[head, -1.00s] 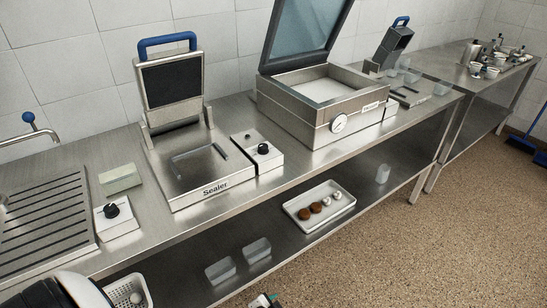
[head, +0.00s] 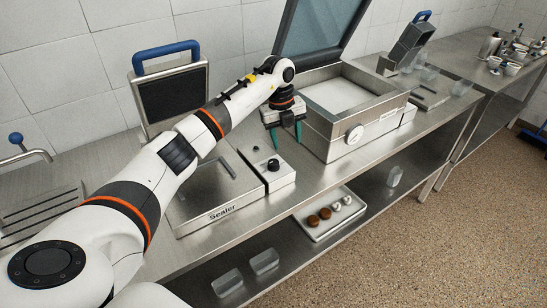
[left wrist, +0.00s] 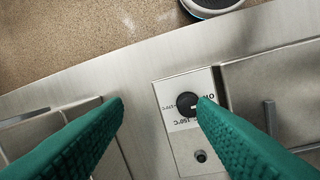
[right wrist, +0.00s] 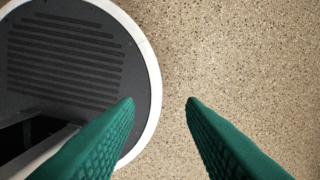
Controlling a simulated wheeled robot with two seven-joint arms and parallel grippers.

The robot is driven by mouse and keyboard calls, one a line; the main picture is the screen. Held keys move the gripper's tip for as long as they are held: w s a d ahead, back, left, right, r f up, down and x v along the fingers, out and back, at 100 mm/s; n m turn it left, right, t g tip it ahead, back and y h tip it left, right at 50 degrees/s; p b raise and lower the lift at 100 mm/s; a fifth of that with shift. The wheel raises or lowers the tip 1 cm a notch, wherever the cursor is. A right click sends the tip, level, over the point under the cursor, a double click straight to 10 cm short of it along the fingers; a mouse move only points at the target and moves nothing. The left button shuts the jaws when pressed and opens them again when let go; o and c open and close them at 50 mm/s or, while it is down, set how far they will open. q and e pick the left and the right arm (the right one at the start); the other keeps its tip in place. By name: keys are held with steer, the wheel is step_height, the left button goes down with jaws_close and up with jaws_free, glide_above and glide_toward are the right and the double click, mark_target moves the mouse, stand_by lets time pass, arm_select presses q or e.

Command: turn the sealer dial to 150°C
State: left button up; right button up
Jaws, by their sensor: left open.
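The sealer (head: 205,190) stands on the steel counter with its lid up, partly hidden by my left arm. Its black dial (head: 273,165) is on a small light panel at its right side. The left wrist view shows the dial (left wrist: 186,104) with upside-down lettering including "150°C" and part of "OFF"; a small light mark on it is too small to read surely. My left gripper (head: 286,143) is open and empty above the counter, just behind and right of the dial. In its wrist view the dial lies beside the right fingertip. My right gripper (right wrist: 160,102) is open and empty above the floor.
The vacuum machine (head: 330,110) with its raised lid stands close right of my left gripper. A tray (head: 318,222) with several small items and clear containers (head: 264,262) sit on the lower shelf. The counter strip between sealer and vacuum machine is narrow.

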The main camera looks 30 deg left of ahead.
mark_target(274, 161)
arm_select(q)
steer(key=a+r+n+y, duration=0.1)
steer(key=a+r, duration=0.1)
steer(key=a, duration=0.2)
steer(key=shift+g, duration=0.3)
steer(key=f, duration=0.3)
steer(key=f+p, duration=0.1)
steer(key=f, duration=0.3)
steer(key=s+f+p, duration=0.1)
steer(key=f, duration=0.2)
steer(key=shift+d+f, duration=0.25)
steer(key=shift+f+p, duration=0.3)
steer(key=shift+f, duration=0.2)
arm_select(e)
steer(key=r, duration=0.2)
steer(key=shift+w+a+r, duration=0.3)
steer(key=shift+a+r, duration=0.05)
steer(key=shift+a, duration=0.05)
arm_select(q)
steer(key=c, duration=1)
arm_select(e)
steer(key=shift+d+f, duration=0.1)
steer(key=shift+d, duration=0.15)
